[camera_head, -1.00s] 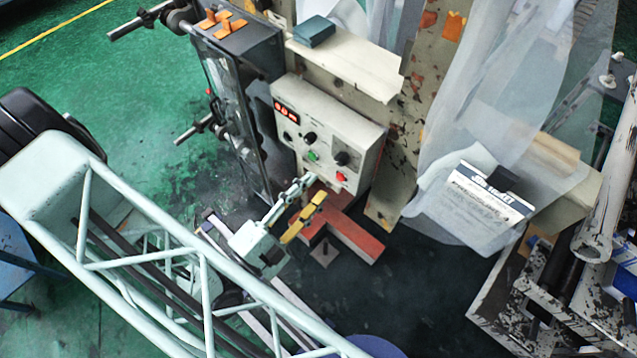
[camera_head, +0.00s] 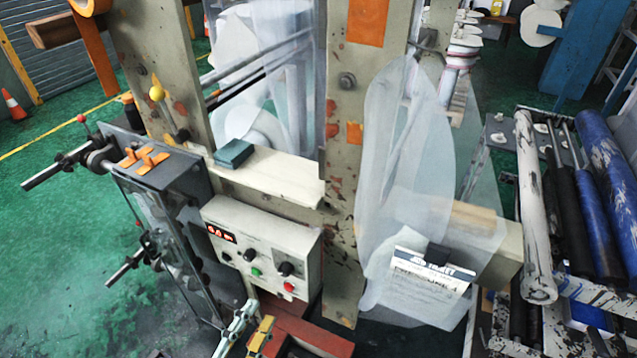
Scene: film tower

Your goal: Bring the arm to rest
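My gripper (camera_head: 259,314) shows at the bottom edge of the head view, with one pale finger and one yellow finger pointing up and to the right. The fingers stand apart, with nothing seen between them, so it looks open and empty. It is just below the white control box (camera_head: 262,248), which has a red display, black knobs, and a green and a red button. I see no clear contact with the box. The gripper's base and the rest of my arm are cut off below the picture.
A dark unit with a clear cover (camera_head: 160,258) and protruding rods stands left of the box. Below is a red base (camera_head: 318,338). Translucent film (camera_head: 407,190) and a printed sign (camera_head: 428,285) hang right. Rollers (camera_head: 537,215) stand far right. Green floor (camera_head: 50,235) is open at left.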

